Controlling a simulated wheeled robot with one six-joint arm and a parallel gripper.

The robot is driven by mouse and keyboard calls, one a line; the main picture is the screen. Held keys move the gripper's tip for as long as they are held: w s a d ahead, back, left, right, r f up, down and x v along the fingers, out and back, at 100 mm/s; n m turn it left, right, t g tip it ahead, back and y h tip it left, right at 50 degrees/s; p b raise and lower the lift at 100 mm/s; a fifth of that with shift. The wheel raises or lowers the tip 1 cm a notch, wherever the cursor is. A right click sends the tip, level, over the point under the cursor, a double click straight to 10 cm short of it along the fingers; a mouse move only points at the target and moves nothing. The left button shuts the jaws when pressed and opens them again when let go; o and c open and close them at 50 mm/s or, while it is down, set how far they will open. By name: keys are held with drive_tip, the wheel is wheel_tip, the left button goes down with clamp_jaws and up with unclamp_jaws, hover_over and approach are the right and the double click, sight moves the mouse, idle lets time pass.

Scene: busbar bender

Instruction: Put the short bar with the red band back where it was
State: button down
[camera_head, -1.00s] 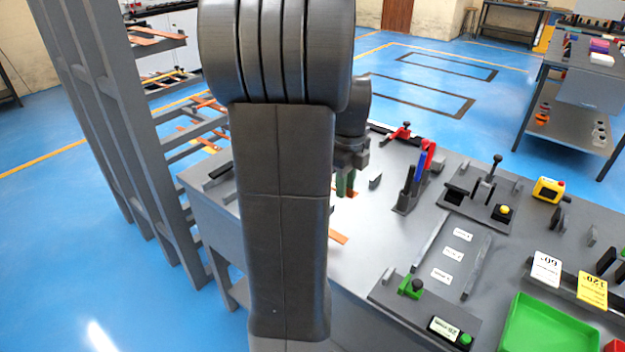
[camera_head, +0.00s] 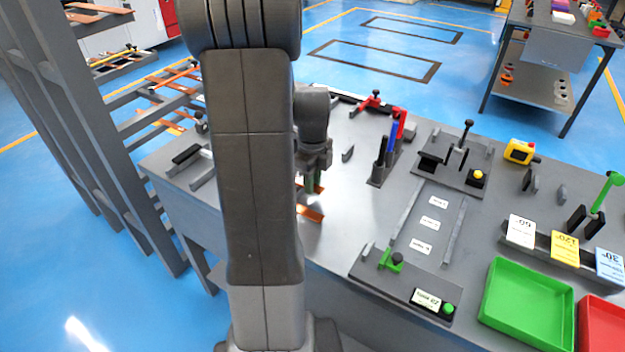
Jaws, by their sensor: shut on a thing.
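My gripper (camera_head: 312,184) hangs over the left part of the grey bench, partly hidden behind my arm. Its green fingers are shut on a short copper bar (camera_head: 319,188), which shows only in part at the fingertips. I cannot make out a red band on it. A second copper piece (camera_head: 311,213) shows just below, nearer the bench's front edge, with its left end hidden by my arm. I cannot tell whether the held bar touches the bench.
A grey rack (camera_head: 150,128) with copper bars on its arms stands at the left. On the bench (camera_head: 345,215) are a tool holder (camera_head: 380,168) with red and blue handles, a clamp fixture (camera_head: 455,165), a labelled stop plate (camera_head: 405,285), a green tray (camera_head: 527,305) and a red tray (camera_head: 602,325).

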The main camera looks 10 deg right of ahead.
drive_tip(key=shift+f+b, duration=0.45)
drive_tip(key=shift+f, duration=0.15)
drive_tip(key=c, duration=1.2)
unclamp_jaws()
drive_tip(key=shift+r, duration=0.1)
drive_tip(key=shift+c, duration=0.2)
drive_tip(key=shift+r, duration=0.1)
wheel_tip(320, 180, up, 13)
drive_tip(key=p, duration=0.1)
